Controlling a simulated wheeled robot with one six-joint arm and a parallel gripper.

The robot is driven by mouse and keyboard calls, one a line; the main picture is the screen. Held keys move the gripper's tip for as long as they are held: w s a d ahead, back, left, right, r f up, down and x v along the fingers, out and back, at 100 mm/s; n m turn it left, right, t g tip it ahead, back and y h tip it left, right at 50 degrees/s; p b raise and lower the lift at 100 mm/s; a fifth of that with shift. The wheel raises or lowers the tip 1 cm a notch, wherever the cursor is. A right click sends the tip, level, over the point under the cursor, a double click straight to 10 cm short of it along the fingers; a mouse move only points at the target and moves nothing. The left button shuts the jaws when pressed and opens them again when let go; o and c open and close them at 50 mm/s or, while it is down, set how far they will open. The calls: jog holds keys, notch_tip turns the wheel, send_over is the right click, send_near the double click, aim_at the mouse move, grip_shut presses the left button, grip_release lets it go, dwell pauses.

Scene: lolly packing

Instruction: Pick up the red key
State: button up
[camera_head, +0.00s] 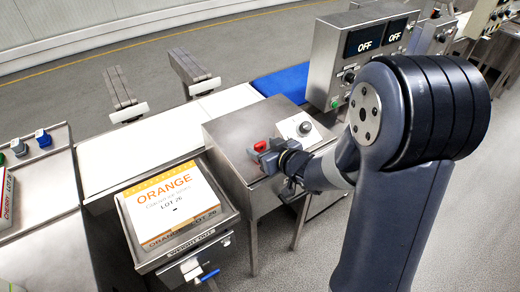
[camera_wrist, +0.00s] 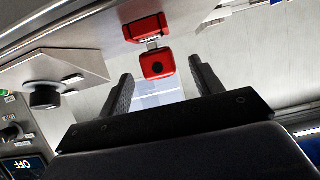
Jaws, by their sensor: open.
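The red key (camera_wrist: 157,67) has a dark round hole in its head. A short silver shaft joins it to a red block (camera_wrist: 146,27) on the metal panel. My gripper (camera_wrist: 163,82) is open. In the wrist view its two dark fingers stand left and right of the key, with the key's head near the level of the fingertips and a gap on both sides. In the head view my gripper (camera_head: 266,160) is at the metal cabinet, beside a small red part (camera_head: 261,146); the key and the red block cannot be told apart there.
A plate with a dark knob (camera_head: 305,128) sits right of the red part on the metal cabinet (camera_head: 232,130). A tray holds an ORANGE box (camera_head: 172,203) to the left. A control box reading OFF (camera_head: 368,45) and a blue belt (camera_head: 283,82) lie behind.

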jog(key=shift+x, duration=1.35)
jog(key=shift+c, duration=0.5)
jog(key=c, duration=1)
